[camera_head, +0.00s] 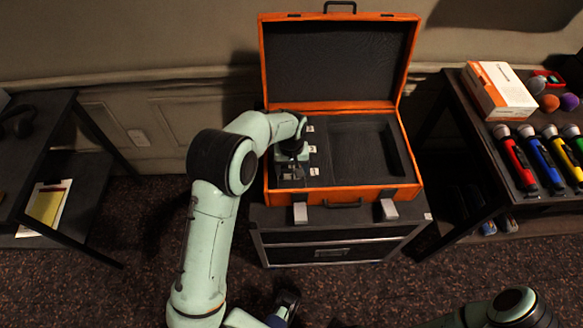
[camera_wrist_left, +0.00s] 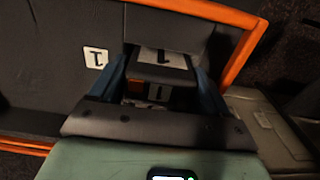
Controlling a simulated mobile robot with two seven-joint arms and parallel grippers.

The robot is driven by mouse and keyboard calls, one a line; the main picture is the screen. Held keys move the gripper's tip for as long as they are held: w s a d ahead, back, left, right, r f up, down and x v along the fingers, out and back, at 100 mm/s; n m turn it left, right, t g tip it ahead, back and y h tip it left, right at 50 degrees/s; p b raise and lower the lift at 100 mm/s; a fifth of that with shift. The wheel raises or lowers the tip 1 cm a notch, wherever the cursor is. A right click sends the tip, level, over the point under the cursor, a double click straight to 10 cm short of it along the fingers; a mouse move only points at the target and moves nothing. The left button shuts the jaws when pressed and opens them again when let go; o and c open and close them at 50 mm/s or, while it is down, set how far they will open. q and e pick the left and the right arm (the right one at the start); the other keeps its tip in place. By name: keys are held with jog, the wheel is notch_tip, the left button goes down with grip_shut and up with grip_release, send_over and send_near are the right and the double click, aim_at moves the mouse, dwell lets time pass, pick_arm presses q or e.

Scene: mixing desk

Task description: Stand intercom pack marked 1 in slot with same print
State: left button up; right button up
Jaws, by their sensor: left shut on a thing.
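My left gripper (camera_head: 291,172) is over the front left part of the open orange case (camera_head: 345,196). It is shut on a dark intercom pack, whose white label marked 1 (camera_wrist_left: 166,59) shows between the fingers in the left wrist view. A white tag printed 1 (camera_wrist_left: 95,57) is on the dark foam beside the pack. Several small white tags, such as the front one (camera_head: 314,171), run along the foam in the head view. The slot under the pack is mostly hidden by my gripper, so I cannot tell how deep the pack sits. My right gripper is out of view.
The case's raised lid (camera_head: 340,62) stands behind. A wide empty recess (camera_head: 365,150) lies right of the tags. The case sits on a dark drawer unit (camera_head: 335,240). A table at right holds coloured microphones (camera_head: 517,160) and a box (camera_head: 498,90). A table stands at left.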

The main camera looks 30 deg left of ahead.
pick_arm(q)
jog(key=shift+s+d+f, duration=0.1)
jog(key=shift+s+f, duration=0.1)
jog(key=shift+f, duration=0.3)
jog(key=o, duration=1.2)
jog(key=shift+a, duration=0.2)
jog(key=r, duration=0.4)
jog(key=r+p, duration=0.1)
jog(key=r, duration=0.9)
jog(key=shift+w+d+r, duration=0.2)
jog(key=shift+w+d, duration=0.05)
jog(key=shift+d, duration=0.1)
